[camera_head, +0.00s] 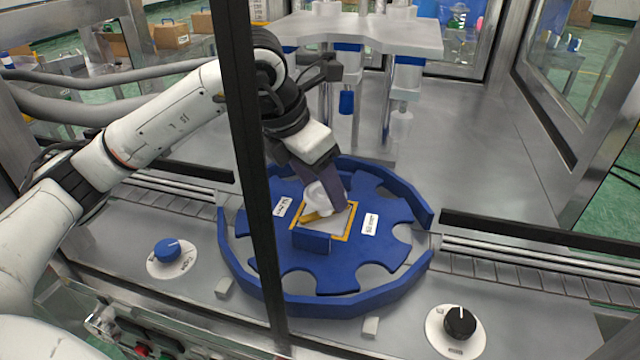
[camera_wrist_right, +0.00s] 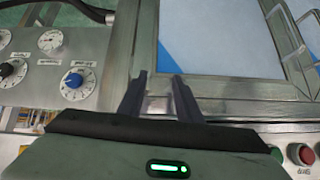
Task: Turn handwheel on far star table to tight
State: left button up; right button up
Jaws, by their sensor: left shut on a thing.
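The blue star table (camera_head: 290,275) sits inside a raised blue ring guard on the metal deck. At its middle is a square plate with a yellow border, and on it a white handwheel (camera_head: 318,198) with a yellow part at its lower left. My left gripper (camera_head: 325,200) reaches down from the upper left and is shut on the handwheel, hiding much of it. Small white labels lie on the table left and right of the plate; their text is too small to read. My right gripper (camera_wrist_right: 160,100) shows in the right wrist view, its fingers apart with nothing between them.
A dark upright frame post (camera_head: 250,150) crosses in front of the ring. A press with a grey plate (camera_head: 355,30) and columns stands behind. Conveyor rails run left and right. A blue knob (camera_head: 167,248) and a black knob (camera_head: 459,322) sit on the front deck.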

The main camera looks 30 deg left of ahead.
pick_arm(q)
jog(key=shift+w+a+m+h+b, duration=0.15)
jog(key=shift+m+h+b, duration=0.25)
jog(key=shift+m, duration=0.5)
jog(key=shift+m+g+b, duration=0.3)
jog(key=shift+m+g, duration=0.1)
jog(key=shift+m, duration=0.4)
jog(key=shift+w+a+r+m+g+h, duration=0.1)
jog(key=shift+m+g+h, duration=0.3)
jog(key=shift+m, duration=0.8)
jog(key=shift+w+a+m+g+h, duration=0.1)
jog(key=shift+m+g+h, duration=0.25)
jog(key=shift+m, duration=0.95)
jog(key=o, duration=1.1)
jog(key=v, duration=1)
jog(key=shift+a+r, duration=0.1)
